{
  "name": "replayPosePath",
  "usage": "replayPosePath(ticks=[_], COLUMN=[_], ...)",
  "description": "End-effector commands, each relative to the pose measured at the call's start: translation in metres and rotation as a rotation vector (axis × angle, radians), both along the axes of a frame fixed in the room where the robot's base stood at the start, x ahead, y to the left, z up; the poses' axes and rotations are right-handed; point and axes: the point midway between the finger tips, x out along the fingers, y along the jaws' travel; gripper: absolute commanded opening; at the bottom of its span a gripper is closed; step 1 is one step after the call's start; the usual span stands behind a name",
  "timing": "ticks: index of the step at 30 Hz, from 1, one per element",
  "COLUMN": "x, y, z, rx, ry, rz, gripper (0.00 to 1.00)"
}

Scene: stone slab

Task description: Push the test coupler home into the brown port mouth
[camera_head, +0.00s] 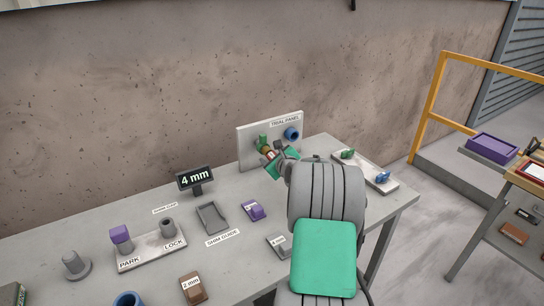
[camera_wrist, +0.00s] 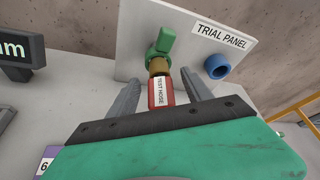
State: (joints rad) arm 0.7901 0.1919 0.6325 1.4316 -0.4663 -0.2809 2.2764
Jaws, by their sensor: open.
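The red test coupler (camera_wrist: 161,93), with a white TEST HOSE label, points at the trial panel in the wrist view. Its far end meets the brown port mouth (camera_wrist: 158,67), below a green valve handle (camera_wrist: 163,42). I cannot tell how deeply it is seated. My gripper (camera_wrist: 160,77) is open, with one finger on each side of the coupler and a gap at both sides. In the head view my gripper (camera_head: 277,160) is close to the panel, and its wrist partly hides the coupler.
The white trial panel (camera_head: 255,132) stands at the back of the table and carries a blue port (camera_head: 291,134) right of the brown one. A tray with green and blue parts (camera_head: 383,182) lies to the right. A 4 mm sign (camera_head: 195,179) and several blocks stand to the left.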

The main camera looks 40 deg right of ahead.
Motion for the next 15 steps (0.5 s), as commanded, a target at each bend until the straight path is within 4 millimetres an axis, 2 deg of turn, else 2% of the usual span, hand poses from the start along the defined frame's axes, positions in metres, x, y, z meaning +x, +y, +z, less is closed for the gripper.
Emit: replayPosePath(ticks=[8, 15], x=[-0.006, -0.049], y=[0.002, 0.015], z=[0.002, 0.017], rx=[0.0, 0.0], ry=[0.0, -0.001], rz=[-0.001, -0.003], gripper=[0.58, 0.58])
